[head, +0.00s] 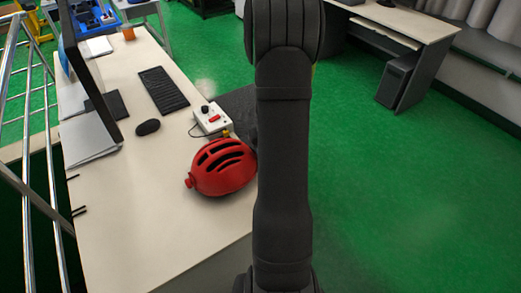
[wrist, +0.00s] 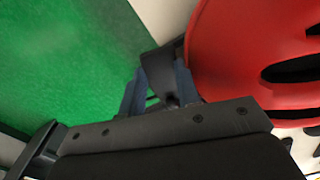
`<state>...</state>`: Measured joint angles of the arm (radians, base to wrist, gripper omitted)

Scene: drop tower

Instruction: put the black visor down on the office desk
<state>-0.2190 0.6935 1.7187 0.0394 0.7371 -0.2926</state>
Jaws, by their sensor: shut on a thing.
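My gripper (wrist: 160,90) shows in the wrist view, with its bluish fingers on either side of a dark piece, the black visor (wrist: 158,68). It is shut on the visor. Only a small part of the visor shows; the rest is hidden. The office desk (head: 150,225) is a long cream top on the left of the head view; a strip of it shows at the top of the wrist view (wrist: 165,15). In the head view my arm hides the gripper and the visor. I cannot tell whether the visor touches the desk.
A red helmet (head: 222,166) lies on the desk, close beside the gripper in the wrist view (wrist: 235,60). A white control box (head: 212,118), mouse (head: 148,127), keyboard (head: 163,91) and monitor (head: 88,65) stand farther back. The desk's front part is clear.

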